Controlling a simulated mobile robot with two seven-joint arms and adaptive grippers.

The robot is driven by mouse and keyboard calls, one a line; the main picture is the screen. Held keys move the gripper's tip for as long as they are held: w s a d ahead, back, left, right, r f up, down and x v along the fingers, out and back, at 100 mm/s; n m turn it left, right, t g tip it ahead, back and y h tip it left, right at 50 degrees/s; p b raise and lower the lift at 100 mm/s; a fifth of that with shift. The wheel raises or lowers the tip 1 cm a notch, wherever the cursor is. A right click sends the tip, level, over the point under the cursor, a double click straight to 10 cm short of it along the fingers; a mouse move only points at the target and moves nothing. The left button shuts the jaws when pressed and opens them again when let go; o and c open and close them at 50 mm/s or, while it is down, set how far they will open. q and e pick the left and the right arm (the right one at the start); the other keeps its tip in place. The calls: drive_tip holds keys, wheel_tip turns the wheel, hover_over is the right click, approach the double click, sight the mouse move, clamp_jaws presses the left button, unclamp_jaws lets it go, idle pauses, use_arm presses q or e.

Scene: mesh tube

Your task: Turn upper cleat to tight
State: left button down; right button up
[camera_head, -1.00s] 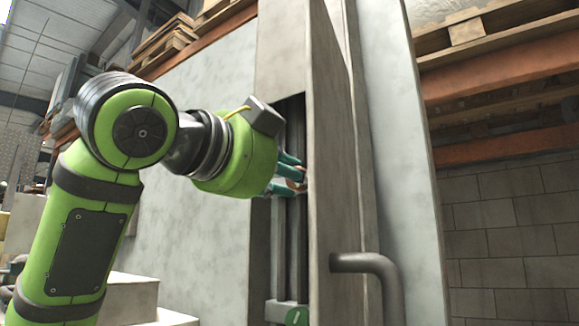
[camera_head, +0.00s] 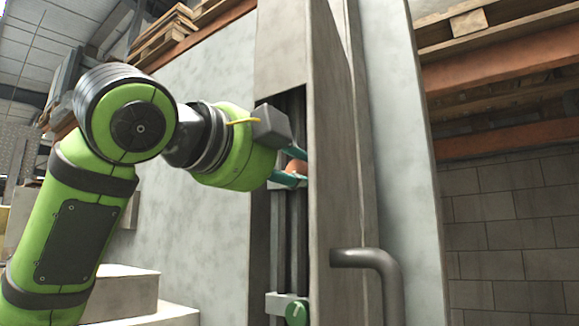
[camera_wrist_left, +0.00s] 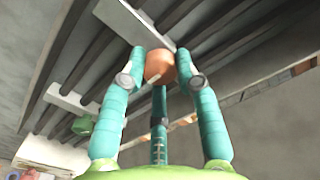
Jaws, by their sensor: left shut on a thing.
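The upper cleat shows as an orange rounded knob (camera_head: 296,166) in the dark slot of the tall grey cabinet, partly hidden by teal fingers and the panel edge. In the left wrist view the orange knob (camera_wrist_left: 159,66) sits by a pale bracket (camera_wrist_left: 128,18) on dark rails. My left gripper (camera_head: 294,168) is shut on the knob, its teal fingers around it; they also show in the wrist view (camera_wrist_left: 161,72). A lower cleat with a green knob (camera_head: 297,312) sits below on the same rails. My right gripper is not in view.
A grey upright panel (camera_head: 335,150) stands just right of the slot, close to my fingers. A bent grey pipe handle (camera_head: 365,262) sticks out low on it. Pale steps (camera_head: 125,295) lie at the lower left. Shelves with pallets (camera_head: 480,25) are at the right.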

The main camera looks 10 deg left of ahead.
use_arm(q)
drive_tip(key=shift+a+r, duration=0.15)
drive_tip(key=shift+r, duration=0.1)
drive_tip(key=c, duration=1.1)
unclamp_jaws()
drive_tip(key=shift+c, duration=0.2)
drive_tip(key=shift+o, duration=1.2)
drive_tip(key=shift+w, duration=0.1)
drive_tip(key=shift+w+f, duration=0.2)
drive_tip(key=shift+w, duration=0.1)
drive_tip(key=v, duration=1.2)
